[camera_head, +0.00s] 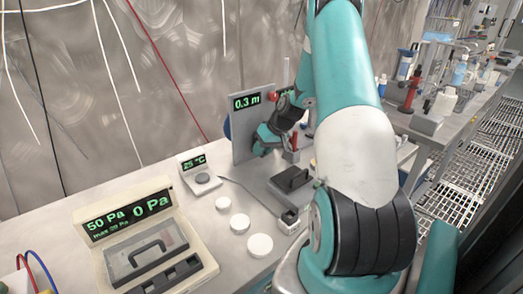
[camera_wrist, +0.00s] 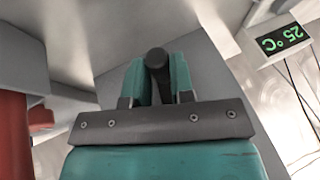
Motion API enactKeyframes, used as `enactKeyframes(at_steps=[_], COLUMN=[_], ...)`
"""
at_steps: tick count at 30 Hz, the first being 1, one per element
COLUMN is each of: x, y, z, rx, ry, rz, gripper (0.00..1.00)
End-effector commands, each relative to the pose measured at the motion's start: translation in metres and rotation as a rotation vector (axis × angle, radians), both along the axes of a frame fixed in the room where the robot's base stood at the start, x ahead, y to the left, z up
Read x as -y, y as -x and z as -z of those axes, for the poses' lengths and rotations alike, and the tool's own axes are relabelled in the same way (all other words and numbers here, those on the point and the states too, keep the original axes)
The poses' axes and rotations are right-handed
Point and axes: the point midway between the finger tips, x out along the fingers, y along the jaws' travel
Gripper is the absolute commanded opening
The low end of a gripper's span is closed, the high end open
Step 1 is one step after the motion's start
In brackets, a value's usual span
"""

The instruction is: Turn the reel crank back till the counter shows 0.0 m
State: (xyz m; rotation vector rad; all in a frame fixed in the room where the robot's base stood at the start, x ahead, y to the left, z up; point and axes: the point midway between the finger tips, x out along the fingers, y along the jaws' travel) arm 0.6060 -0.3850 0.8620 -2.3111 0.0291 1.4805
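The reel's counter (camera_head: 246,101) reads 0.3 m in green digits. It sits at the top of an upright grey panel (camera_head: 241,145) near the back wall. My gripper (camera_head: 263,138) is close against the panel's right part, and my wrist hides much of that area. In the wrist view, my gripper's teal fingers (camera_wrist: 159,82) stand on both sides of a dark round-ended handle (camera_wrist: 157,58), which appears to be the crank grip. The fingers look closed on it. The crank arm and the rest of the reel are mostly hidden.
A 25 °C display (camera_head: 194,163) stands left of the panel. A pressure case (camera_head: 150,245) is at the front left. White discs (camera_head: 240,223) and a dark block (camera_head: 291,180) lie on the bench. A red ball (camera_head: 271,97) shows by my wrist.

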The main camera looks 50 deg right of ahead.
Motion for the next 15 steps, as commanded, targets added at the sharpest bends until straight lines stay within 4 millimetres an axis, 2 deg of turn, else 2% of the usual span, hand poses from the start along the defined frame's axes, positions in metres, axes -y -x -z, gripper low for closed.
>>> enactKeyframes(at_steps=[2,3,15], x=[0.0003,-0.0061,0.0016], y=[0.0001,0.0,0.0007], z=[-0.0002,-0.0005,-0.0002], rx=[0.0,0.0,-0.002], ry=[0.0,-0.001,0.008], rz=[0.0,-0.002,0.003], gripper=[0.0,0.0,0.0])
